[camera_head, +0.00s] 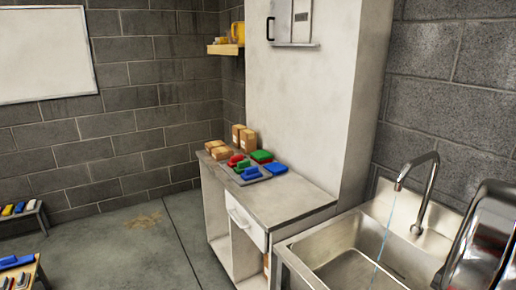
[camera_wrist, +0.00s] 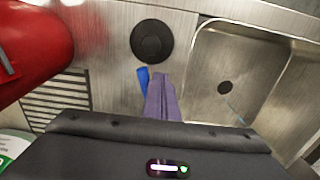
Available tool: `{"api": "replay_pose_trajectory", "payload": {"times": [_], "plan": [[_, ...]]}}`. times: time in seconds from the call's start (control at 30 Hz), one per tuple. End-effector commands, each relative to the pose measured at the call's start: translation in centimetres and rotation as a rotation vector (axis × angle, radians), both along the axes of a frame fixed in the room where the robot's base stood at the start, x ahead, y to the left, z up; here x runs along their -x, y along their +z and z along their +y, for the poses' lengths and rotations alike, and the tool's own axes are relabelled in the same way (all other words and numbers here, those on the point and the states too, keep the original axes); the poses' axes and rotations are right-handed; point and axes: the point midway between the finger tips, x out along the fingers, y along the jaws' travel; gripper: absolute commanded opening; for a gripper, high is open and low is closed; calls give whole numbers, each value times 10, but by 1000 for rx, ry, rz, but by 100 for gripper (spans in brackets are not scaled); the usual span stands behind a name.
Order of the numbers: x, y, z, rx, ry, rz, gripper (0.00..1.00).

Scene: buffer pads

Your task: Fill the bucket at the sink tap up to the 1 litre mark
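The steel sink (camera_head: 330,262) is at the lower right of the head view, and its basin (camera_wrist: 262,62) is at the right of the wrist view. The curved tap (camera_head: 428,185) stands at its back edge. A thin blue stream (camera_head: 385,238) runs from the spout into the basin. No bucket is clearly identifiable. A red rounded body (camera_wrist: 32,45) at the upper left of the wrist view is cut off, so I cannot tell what it is. A dark housing with a lit indicator, apparently my gripper's body (camera_wrist: 160,150), fills the bottom of the wrist view. Its fingertips are not visible.
A round black disc (camera_wrist: 152,41), a purple strip (camera_wrist: 163,100) and a blue piece (camera_wrist: 143,78) lie left of the basin. A slotted drainer (camera_wrist: 58,97) is beside them. The counter (camera_head: 290,205) holds coloured blocks and brown packages (camera_head: 213,150). The floor (camera_head: 130,245) is partly clear.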

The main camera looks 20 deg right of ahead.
Motion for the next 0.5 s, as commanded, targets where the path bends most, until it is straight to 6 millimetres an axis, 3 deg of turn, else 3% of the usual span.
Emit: {"api": "replay_pose_trajectory", "payload": {"times": [0.23, 0.5], "plan": [[2, 0, -1, 0, 0, 0, 0], [18, 0, -6, 0, -1, 0, 0]]}}
